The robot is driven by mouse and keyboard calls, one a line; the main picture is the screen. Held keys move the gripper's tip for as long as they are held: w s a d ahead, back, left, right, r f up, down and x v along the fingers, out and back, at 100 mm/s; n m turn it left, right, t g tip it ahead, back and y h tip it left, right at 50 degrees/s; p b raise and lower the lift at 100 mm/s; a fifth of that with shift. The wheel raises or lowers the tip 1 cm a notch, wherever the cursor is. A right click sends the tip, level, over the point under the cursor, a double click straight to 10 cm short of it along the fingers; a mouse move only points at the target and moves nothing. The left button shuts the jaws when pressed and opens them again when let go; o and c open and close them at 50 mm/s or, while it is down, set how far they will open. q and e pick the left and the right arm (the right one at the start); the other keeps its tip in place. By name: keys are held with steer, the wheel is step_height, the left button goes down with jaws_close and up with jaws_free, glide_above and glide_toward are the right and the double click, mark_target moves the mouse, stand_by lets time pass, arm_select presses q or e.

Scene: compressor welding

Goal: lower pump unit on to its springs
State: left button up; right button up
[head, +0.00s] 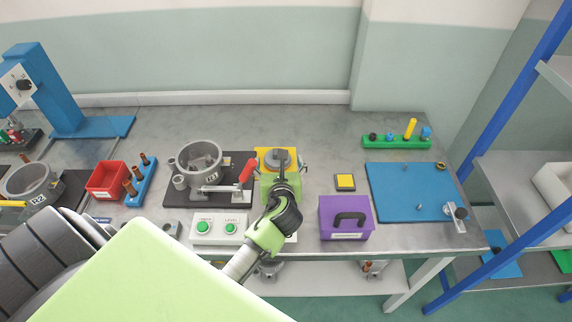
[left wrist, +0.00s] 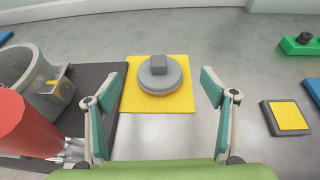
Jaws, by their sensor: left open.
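A grey round unit with a block on top, which looks like the pump unit (head: 279,155), sits on a yellow pad (head: 262,153). The left wrist view shows the unit (left wrist: 160,76) upright on the pad (left wrist: 130,103). My left gripper (head: 282,170) is open over the near side of the pad, its fingers (left wrist: 161,88) spread either side of the unit and apart from it. To the left, an open grey shell (head: 198,147) stands on a black plate (head: 176,200); parts show inside, but I cannot make out the springs. My right gripper is not in view.
A red-handled clamp (head: 246,170) stands between the shell and the pad. A button box (head: 217,238) is in front. A yellow-topped block (head: 345,182) and purple box (head: 334,212) are to the right. Bare table lies behind the pad.

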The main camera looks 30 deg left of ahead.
arm_select(q)
steer(key=x, duration=0.6)
steer(key=shift+s+a+f+p, duration=0.1)
steer(key=shift+a+f+p, duration=0.05)
steer(key=shift+p, duration=0.2)
steer(key=shift+w+a+f, duration=0.3)
steer(key=shift+w, duration=0.2)
steer(key=shift+c, duration=0.7)
steer(key=c, duration=1.3)
steer(key=shift+r, duration=0.1)
steer(key=shift+c, duration=0.5)
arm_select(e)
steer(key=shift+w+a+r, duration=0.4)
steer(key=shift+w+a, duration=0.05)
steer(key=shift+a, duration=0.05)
arm_select(q)
steer(key=shift+r, duration=0.1)
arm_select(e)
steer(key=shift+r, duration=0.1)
